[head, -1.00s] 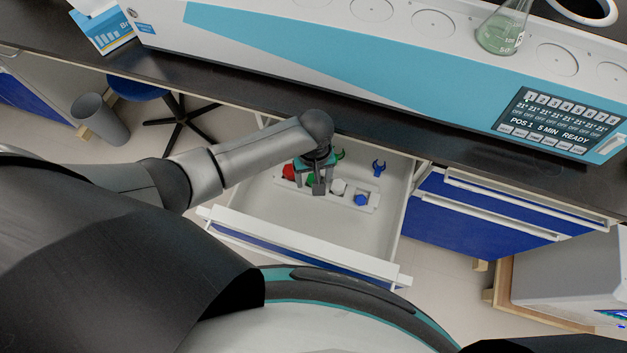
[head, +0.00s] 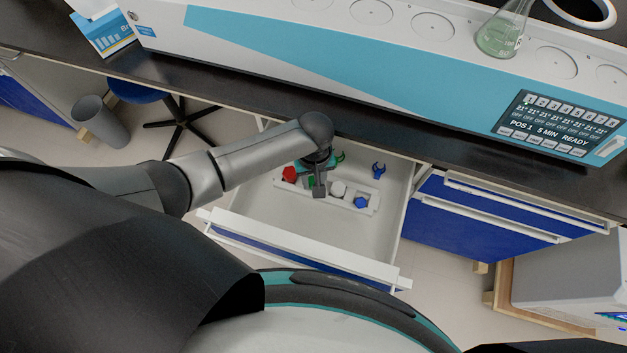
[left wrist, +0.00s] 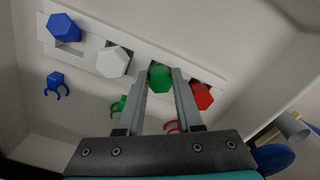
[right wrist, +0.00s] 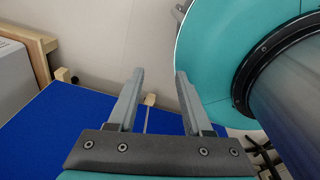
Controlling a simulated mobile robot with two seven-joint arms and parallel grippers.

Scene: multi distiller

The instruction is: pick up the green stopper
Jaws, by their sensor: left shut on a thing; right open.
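The green stopper (left wrist: 160,79) is a hexagonal cap in a white rack (left wrist: 139,56) inside the open drawer, between the white and red stoppers. My left gripper (left wrist: 162,72) reaches down from above and is shut on the green stopper, one finger on each side. In the head view, the stopper (head: 311,182) is partly hidden by my left gripper (head: 318,184). I cannot tell whether it is lifted from its slot. My right gripper (right wrist: 154,72) is open and empty, away from the drawer, and shows only in the right wrist view.
The rack also holds red (head: 289,173), white (head: 338,188) and blue (head: 361,202) stoppers. Blue (head: 379,170), green (left wrist: 118,106) and red (left wrist: 172,127) clips lie beside it. Drawer walls (head: 403,200) surround the arm, with the counter edge (head: 420,150) above. The drawer's front floor is clear.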

